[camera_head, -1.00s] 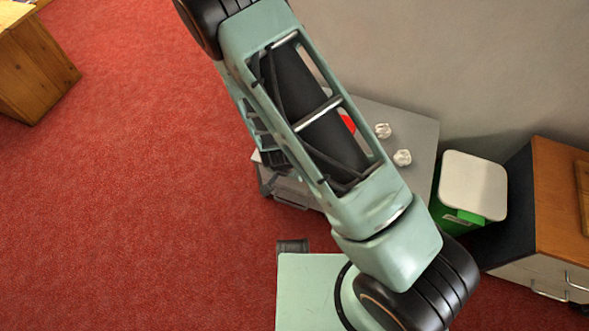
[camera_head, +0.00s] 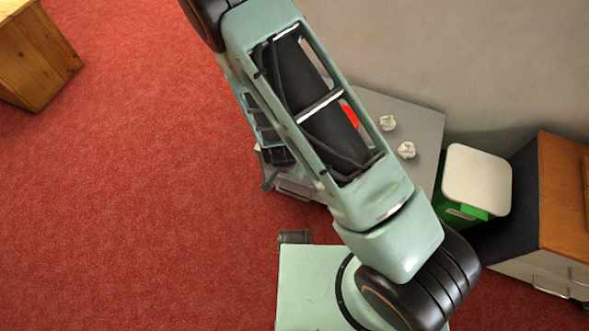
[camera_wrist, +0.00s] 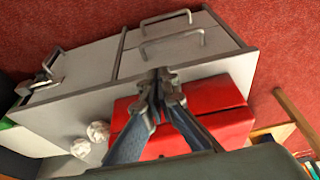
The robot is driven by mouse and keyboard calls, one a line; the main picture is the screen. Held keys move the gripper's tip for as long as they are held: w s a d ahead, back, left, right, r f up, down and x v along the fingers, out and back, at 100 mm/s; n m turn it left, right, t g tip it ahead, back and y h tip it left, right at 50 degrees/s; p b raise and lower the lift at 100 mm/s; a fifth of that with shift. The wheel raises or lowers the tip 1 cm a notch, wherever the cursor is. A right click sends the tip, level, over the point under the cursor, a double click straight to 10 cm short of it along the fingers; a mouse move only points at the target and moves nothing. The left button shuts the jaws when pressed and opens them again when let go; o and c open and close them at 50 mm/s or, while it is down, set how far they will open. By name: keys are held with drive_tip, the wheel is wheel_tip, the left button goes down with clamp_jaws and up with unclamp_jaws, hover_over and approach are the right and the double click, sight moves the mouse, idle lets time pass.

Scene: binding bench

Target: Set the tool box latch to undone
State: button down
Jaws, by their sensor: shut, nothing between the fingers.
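The red tool box (camera_wrist: 217,92) lies on the grey cabinet top in the wrist view, partly covered by my gripper. A patch of red (camera_head: 349,115) shows through the opening in my arm in the head view. My gripper (camera_wrist: 160,78) is shut and empty, its fingertips in front of the box's edge on the drawer side. I cannot tell whether they touch it. The latch cannot be made out; the fingers may hide it. In the head view my arm covers most of the box.
The grey cabinet (camera_head: 415,120) has drawers with bar handles (camera_wrist: 172,40). Crumpled white balls (camera_head: 406,150) lie on its top. A green bin (camera_head: 456,207) with a white lid stands to its right, then a wooden-topped cabinet (camera_head: 562,200). Red carpet (camera_head: 150,200) is clear at left.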

drive_tip(key=shift+w+d+r, duration=0.15)
drive_tip(key=shift+w, duration=0.2)
drive_tip(key=shift+w+d+r, duration=0.15)
drive_tip(key=shift+w, duration=0.2)
drive_tip(key=w+d+p+v, duration=0.1)
drive_tip(key=p+v, duration=0.5)
drive_tip(key=v, duration=0.7)
drive_tip(key=shift+w+r+p, duration=0.35)
drive_tip(key=shift+w, duration=0.15)
drive_tip(key=shift+a, duration=0.25)
